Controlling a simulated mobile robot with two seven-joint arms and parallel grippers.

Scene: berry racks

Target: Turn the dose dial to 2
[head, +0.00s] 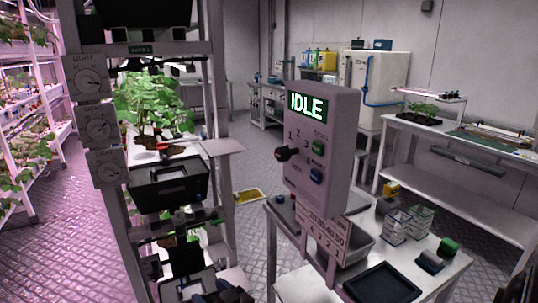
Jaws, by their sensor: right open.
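The dose dial (288,153) is a black knob on the front of a grey control box (323,135). Small numbers stand around and above the dial. I cannot tell which number it points to. The box's green screen (307,106) reads IDLE. A green button (318,147) and a blue button (316,176) sit to the right of the dial. My right gripper (516,289) shows only as a dark shape at the bottom right corner, open, well apart from the box and touching nothing I can see.
A rack with several light dials (90,82) and a black tray (168,185) stands left of the box. Below the box, a table holds a dark tray (383,284), clear baskets (396,226) and a green-capped item (448,246). Open air lies in front of the box.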

